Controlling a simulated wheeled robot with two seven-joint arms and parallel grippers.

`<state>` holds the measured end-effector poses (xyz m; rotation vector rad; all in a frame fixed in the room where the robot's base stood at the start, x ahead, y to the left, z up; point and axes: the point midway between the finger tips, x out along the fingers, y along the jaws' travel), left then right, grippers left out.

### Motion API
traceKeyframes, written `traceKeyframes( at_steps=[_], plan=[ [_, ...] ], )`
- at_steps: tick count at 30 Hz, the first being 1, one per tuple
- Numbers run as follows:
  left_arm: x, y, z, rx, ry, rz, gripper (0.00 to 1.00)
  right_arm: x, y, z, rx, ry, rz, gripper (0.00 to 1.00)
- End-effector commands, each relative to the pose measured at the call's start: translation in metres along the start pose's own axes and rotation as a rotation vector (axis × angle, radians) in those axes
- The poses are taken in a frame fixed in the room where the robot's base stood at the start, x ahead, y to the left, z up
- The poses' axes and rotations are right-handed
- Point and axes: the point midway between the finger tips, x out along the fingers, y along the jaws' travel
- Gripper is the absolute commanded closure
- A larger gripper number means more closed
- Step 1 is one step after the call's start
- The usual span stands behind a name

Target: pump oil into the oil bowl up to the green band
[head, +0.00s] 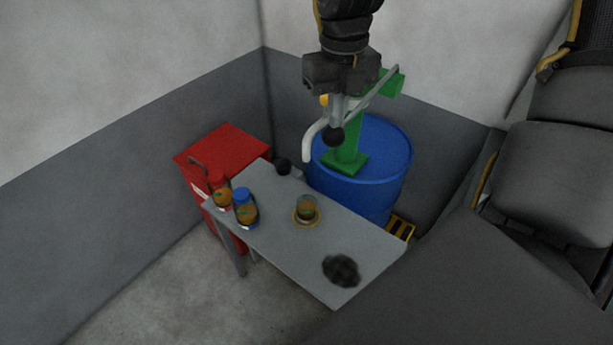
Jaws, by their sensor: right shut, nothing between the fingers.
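The oil bowl (306,208) is a small glass vessel on a yellowish base in the middle of the grey table. It looks brownish with some green; the oil level against the band is too small to tell. My left gripper is out of view.
On the grey table (280,225) stand a red-lidded jar (221,194) and a blue-lidded jar (244,212). A dark round thing (341,270) lies at the near end. A red cabinet (225,150) stands behind left. Walls close the corner behind the drum.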

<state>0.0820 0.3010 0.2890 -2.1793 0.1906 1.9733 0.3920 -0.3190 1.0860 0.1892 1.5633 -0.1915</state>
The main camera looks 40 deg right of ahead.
Motion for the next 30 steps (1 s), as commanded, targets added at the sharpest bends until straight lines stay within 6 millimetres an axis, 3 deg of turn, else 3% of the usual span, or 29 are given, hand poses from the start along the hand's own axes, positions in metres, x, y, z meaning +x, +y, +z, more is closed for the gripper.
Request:
traceKeyframes(
  at_steps=[7, 19, 30],
  plan=[
    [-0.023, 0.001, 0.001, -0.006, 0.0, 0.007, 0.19, -0.033, -0.001, 0.002, 0.0, -0.002, 0.002, 1.0],
    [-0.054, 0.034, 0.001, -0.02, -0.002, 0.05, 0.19, -0.077, -0.004, 0.004, -0.001, -0.003, 0.001, 1.0],
    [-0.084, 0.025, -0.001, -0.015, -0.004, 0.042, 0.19, -0.116, -0.006, 0.006, 0.0, -0.002, 0.002, 1.0]
  ],
)
